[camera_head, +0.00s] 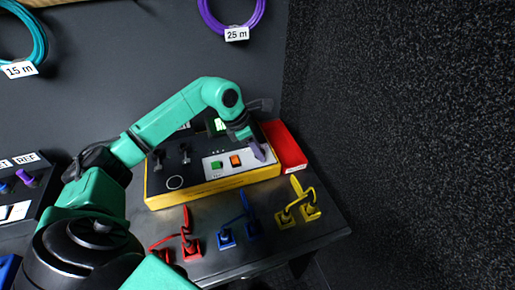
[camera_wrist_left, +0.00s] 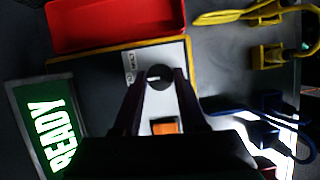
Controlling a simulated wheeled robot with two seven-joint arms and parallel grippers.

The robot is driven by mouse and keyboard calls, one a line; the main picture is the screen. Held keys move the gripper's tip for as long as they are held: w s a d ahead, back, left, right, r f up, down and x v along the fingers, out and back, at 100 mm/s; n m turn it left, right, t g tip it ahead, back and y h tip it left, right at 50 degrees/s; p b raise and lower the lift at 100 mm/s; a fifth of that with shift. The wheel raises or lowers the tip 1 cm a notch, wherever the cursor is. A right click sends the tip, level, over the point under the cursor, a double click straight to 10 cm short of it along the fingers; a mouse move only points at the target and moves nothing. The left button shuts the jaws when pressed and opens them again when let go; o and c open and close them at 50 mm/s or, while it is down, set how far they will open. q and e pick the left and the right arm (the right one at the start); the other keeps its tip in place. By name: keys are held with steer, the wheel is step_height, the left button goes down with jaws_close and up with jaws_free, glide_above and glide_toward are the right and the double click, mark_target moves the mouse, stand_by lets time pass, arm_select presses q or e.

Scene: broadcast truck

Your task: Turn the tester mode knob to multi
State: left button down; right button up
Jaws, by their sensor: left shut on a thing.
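The yellow-edged tester (camera_head: 205,185) lies on the table in the head view. Its mode knob (camera_wrist_left: 160,78) is a round black knob with a white mark, seen in the left wrist view near a small white label. My left gripper (camera_head: 257,153) reaches down onto the right end of the tester panel. Its dark purple fingers (camera_wrist_left: 160,84) stand on both sides of the knob and are shut on it. In the head view the gripper hides the knob. The label's words are too small to read. My right gripper is not in view.
An orange button (camera_wrist_left: 165,127) and a green button (camera_head: 216,165) are on the panel. The green screen (camera_wrist_left: 48,132) reads READY. A red tray (camera_head: 285,146) stands beside the tester. Red (camera_head: 191,246), blue (camera_head: 227,237) and yellow (camera_head: 287,218) cable plugs lie in front.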

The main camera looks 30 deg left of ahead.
arm_select(q)
steer(key=shift+m, duration=0.3)
steer(key=shift+w+m+h+b, duration=0.1)
steer(key=shift+m+h+b, duration=0.2)
steer(key=shift+m+b, duration=0.35)
steer(key=m+g, duration=0.1)
steer(key=m, duration=0.2)
steer(key=shift+w+a+r+h, duration=0.1)
steer(key=shift+h, duration=0.2)
steer(key=m+g+b, duration=0.1)
steer(key=m+g, duration=0.1)
steer(key=m, duration=0.2)
steer(key=shift+w, duration=0.15)
steer(key=shift+r+m+g, duration=0.1)
steer(key=shift+m+g, duration=0.5)
steer(key=shift+m, duration=0.85)
steer(key=shift+w, duration=0.1)
steer(key=shift+c, duration=2.2)
jaws_free()
